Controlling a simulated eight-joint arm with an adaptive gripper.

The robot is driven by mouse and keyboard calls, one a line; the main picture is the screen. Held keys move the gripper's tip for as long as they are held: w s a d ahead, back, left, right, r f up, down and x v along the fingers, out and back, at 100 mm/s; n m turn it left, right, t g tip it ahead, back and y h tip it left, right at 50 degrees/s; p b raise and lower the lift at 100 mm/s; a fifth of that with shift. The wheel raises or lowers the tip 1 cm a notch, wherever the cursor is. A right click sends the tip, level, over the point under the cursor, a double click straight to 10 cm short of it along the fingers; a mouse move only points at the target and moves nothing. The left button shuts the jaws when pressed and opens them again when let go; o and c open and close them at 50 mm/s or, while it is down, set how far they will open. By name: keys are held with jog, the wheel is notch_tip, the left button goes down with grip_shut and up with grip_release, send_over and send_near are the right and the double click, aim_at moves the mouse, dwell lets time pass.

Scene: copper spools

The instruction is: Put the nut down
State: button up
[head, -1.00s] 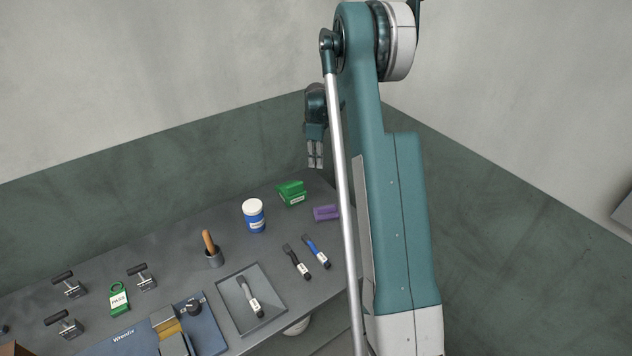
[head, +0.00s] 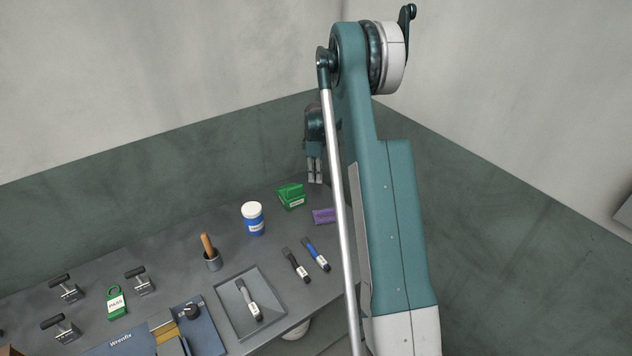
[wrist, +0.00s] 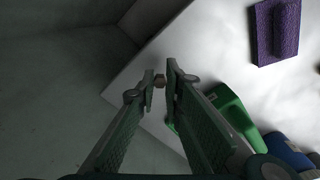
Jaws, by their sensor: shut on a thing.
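My gripper (head: 315,181) points down above the far end of the bench, beside the green box in the head view. In the wrist view its two fingers (wrist: 160,82) are shut on a small brownish nut (wrist: 159,80) at their tips. The nut is too small to make out in the head view. The bench top (wrist: 220,50) lies below the nut, with its edge close by in the wrist view; how far below cannot be told.
A green box (head: 291,196), a purple block (head: 324,216) and a blue jar (head: 253,220) with a white lid stand near the gripper. The purple block also shows in the wrist view (wrist: 277,32).

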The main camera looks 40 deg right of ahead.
jog(key=shift+f, duration=1.35)
jog(key=shift+f, duration=0.1)
jog(key=o, duration=0.8)
jog(key=shift+c, duration=0.2)
notch_tip(320, 180, up, 12)
jog(key=p, duration=0.1)
jog(key=shift+r, duration=0.2)
